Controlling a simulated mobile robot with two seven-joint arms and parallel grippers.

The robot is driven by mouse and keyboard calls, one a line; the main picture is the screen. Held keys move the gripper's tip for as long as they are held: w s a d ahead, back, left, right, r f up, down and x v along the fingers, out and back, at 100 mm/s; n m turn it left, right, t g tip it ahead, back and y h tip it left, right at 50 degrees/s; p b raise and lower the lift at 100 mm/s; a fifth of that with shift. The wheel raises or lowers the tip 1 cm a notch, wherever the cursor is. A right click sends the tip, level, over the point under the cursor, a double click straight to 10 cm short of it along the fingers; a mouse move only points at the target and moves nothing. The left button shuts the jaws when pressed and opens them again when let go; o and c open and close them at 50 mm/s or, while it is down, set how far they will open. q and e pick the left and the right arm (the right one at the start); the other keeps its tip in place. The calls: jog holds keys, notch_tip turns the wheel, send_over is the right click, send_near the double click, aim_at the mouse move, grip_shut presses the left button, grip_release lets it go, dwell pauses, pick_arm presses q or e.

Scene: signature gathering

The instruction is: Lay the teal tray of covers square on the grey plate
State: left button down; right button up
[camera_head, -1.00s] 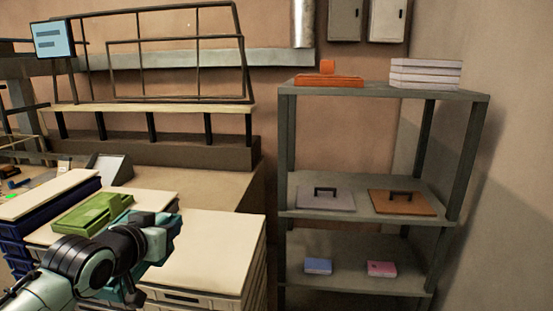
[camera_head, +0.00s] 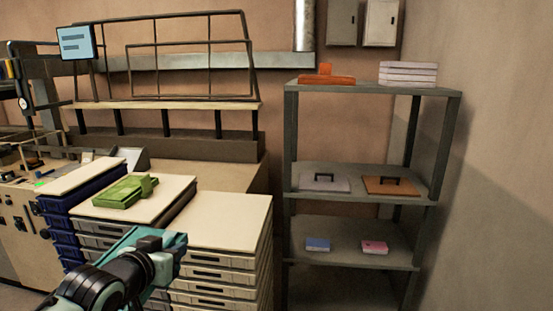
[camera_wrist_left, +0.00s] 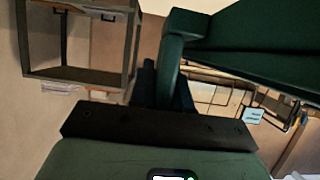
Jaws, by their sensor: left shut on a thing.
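The teal tray (camera_head: 142,238) is in my left gripper (camera_head: 148,264), low at the left of the head view, in front of the stacked crates. The gripper is shut on it. The tray looks tilted, and the arm hides part of it. In the left wrist view a large dark teal shape (camera_wrist_left: 255,35), apparently the tray, fills the upper right. Its covers cannot be made out. The grey plate (camera_head: 312,185), with a black handle, lies on the middle shelf at the right, well apart from the tray. My right gripper is not in view.
The grey shelf unit (camera_head: 410,257) also holds an orange plate (camera_head: 396,188), a blue box (camera_head: 318,244) and a pink box (camera_head: 374,247). A green block (camera_head: 124,191) lies on a crate stack. Another crate stack (camera_head: 228,220) stands between my gripper and the shelves.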

pick_arm(q)
jog(key=d+f+m+h, duration=0.1)
jog(key=d+f, duration=0.1)
jog(key=f, duration=1.2)
jog(key=d+f+h, duration=0.1)
jog(key=d+f, duration=0.1)
jog(key=f, duration=1.2)
jog(key=shift+s+d+f+m+g, duration=0.15)
jog(key=shift+d+f+m+g, duration=0.15)
jog(key=shift+f+m, duration=0.1)
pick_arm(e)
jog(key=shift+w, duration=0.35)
pick_arm(q)
jog(key=shift+a+r, duration=0.2)
jog(key=shift+a, duration=0.05)
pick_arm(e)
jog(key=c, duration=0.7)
pick_arm(q)
jog(key=shift+d+f, duration=0.15)
jog(key=shift+f, duration=0.05)
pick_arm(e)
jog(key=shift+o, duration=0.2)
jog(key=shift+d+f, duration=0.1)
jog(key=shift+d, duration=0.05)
